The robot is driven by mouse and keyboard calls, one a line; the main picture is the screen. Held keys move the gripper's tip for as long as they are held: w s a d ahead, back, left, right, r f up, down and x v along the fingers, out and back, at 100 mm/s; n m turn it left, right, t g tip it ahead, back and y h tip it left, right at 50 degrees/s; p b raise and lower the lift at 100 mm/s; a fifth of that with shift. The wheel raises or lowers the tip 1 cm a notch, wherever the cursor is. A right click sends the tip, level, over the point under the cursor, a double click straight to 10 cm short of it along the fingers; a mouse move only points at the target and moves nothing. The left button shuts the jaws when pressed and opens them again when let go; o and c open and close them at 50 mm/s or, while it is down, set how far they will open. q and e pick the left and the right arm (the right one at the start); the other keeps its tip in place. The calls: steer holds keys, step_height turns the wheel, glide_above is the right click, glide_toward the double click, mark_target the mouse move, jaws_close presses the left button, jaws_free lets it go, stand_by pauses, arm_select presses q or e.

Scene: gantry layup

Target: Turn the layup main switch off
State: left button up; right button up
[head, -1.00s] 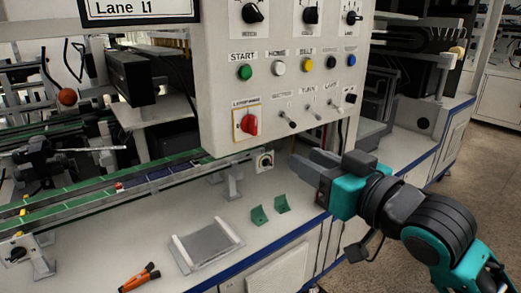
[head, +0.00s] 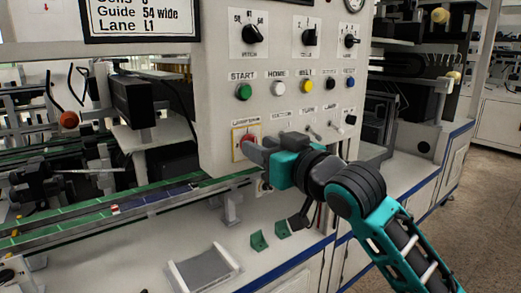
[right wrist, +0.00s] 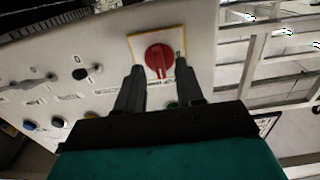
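The red rotary main switch (head: 245,143) sits on a yellow-bordered plate at the lower left of the grey control panel. In the right wrist view the red knob (right wrist: 158,58) shows whole, with a pale mark on its handle. My right gripper (head: 254,147) is at the panel, right in front of the switch, and hides part of it. In the right wrist view its two fingers (right wrist: 160,82) are apart, one to each side below the knob, with nothing held between them. Whether a fingertip touches the knob I cannot tell. My left gripper is not in view.
The panel also carries a green start button (head: 243,91), several other buttons, toggle switches beside the main switch, and dark selector knobs (head: 252,34) above. Below lie a conveyor rail (head: 140,203), green brackets (head: 259,241) and a grey tray (head: 205,269) on the bench.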

steer(key=shift+w+a, duration=0.3)
steer(key=shift+w, duration=0.1)
jaws_close()
